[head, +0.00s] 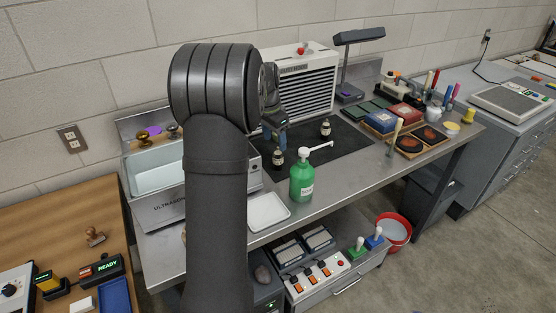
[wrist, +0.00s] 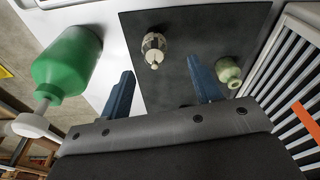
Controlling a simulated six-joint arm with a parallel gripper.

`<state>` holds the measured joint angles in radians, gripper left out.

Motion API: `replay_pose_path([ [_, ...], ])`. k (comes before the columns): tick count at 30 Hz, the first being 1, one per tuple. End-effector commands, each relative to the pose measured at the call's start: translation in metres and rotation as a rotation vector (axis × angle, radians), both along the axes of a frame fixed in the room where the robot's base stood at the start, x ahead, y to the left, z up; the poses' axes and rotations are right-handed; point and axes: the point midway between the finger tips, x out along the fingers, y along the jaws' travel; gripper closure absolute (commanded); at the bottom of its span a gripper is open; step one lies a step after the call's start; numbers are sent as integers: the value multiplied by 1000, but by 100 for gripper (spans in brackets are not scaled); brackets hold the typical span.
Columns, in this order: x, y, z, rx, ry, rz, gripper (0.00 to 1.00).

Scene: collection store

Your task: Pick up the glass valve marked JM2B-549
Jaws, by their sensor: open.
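Two small pale glass valves stand on the black mat: a nearer one (head: 277,158) and one farther back to the right (head: 325,128). In the wrist view, one pale valve with a dark pattern (wrist: 153,48) shows between and beyond the fingertips. A greenish one (wrist: 227,71) shows to the right of the right finger. No marking is legible, so I cannot tell which is JM2B-549. My gripper (wrist: 162,66) is open and empty above the mat; its blue fingers touch neither valve. My arm hides part of the bench in the head view.
A green pump bottle (head: 302,183) stands close in front of the mat, also at left in the wrist view (wrist: 66,62). A white vented unit (head: 304,82) stands behind. A white tray (head: 268,212) lies at the front edge. Boxes and tools crowd the right.

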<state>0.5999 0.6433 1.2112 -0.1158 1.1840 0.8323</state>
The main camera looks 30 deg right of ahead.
Motion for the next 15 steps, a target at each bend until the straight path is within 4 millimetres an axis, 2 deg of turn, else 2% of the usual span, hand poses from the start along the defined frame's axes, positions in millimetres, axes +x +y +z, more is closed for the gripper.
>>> replay_pose_path([
  [7,-2,-4,-19,2,2,-1,42],
  [15,-6,-11,-55,1,1,-1,42],
])
